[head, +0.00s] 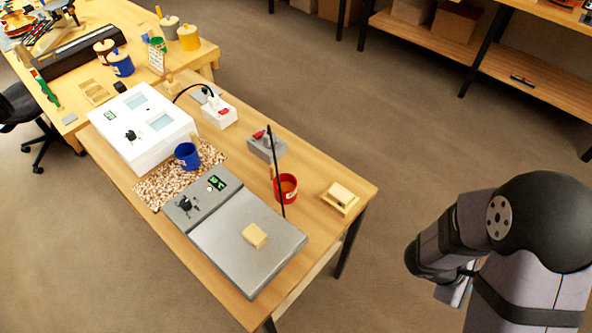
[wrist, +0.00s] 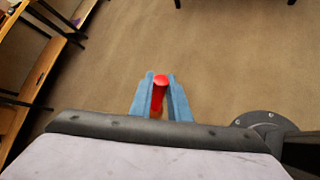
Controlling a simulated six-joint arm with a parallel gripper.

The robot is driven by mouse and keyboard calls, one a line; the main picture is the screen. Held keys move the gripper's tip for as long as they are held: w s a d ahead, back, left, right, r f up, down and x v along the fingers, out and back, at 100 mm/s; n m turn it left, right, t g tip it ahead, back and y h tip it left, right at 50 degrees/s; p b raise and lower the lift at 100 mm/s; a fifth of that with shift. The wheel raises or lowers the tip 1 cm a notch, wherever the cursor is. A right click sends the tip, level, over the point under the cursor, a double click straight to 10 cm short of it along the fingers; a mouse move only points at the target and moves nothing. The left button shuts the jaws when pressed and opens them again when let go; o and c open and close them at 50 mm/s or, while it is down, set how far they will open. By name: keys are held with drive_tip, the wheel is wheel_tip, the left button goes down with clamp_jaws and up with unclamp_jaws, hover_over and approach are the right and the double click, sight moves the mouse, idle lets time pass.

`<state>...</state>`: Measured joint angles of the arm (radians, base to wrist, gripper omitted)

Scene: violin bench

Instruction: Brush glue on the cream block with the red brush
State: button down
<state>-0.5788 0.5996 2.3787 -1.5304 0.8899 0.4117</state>
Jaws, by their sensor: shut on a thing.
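In the wrist view my gripper (wrist: 161,90) has its two blue fingers shut on a red, round-ended thing, which looks like the handle of the red brush (wrist: 160,81). The brush's far end is hidden. In the head view my gripper (head: 455,291) is over the floor, right of the bench and apart from it, mostly hidden by my arm. A pale cream block (head: 254,236) sits on the grey plate (head: 235,262) of a device near the bench's front. Another cream block (head: 341,193) rests on a small wooden base at the right corner.
A red pot (head: 286,190) stands near a thin, tall black rod (head: 276,165). A blue pot (head: 187,155) stands on a speckled mat (head: 150,190) beside a white box (head: 140,125). Grey and white small devices stand behind. The floor between bench and arm is clear.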

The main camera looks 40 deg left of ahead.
drive_tip(key=shift+a, duration=0.1)
idle(0.4)
drive_tip(key=shift+a+r, duration=0.15)
drive_tip(key=shift+a, duration=0.15)
drive_tip(key=s+a+r+n+t+y+p, duration=0.2)
drive_tip(key=a+n+p, duration=0.1)
drive_tip(key=a, duration=0.8)
drive_tip(key=s+a+r+n+t+y+p, duration=0.2)
drive_tip(key=a+r+n, duration=0.1)
drive_tip(key=a, duration=0.8)
drive_tip(key=s+a+r+n+t+y+p, duration=0.2)
drive_tip(key=s+a+p, duration=0.1)
drive_tip(key=a, duration=0.9)
drive_tip(key=w+a+r+t+h, duration=0.1)
drive_tip(key=w+r+t, duration=0.1)
drive_tip(key=r, duration=0.6)
drive_tip(key=shift+w+a+r, duration=0.15)
drive_tip(key=shift+w+a, duration=0.2)
drive_tip(key=shift+w, duration=0.55)
drive_tip(key=shift+f+b, duration=1.6)
drive_tip(key=shift+f, duration=0.95)
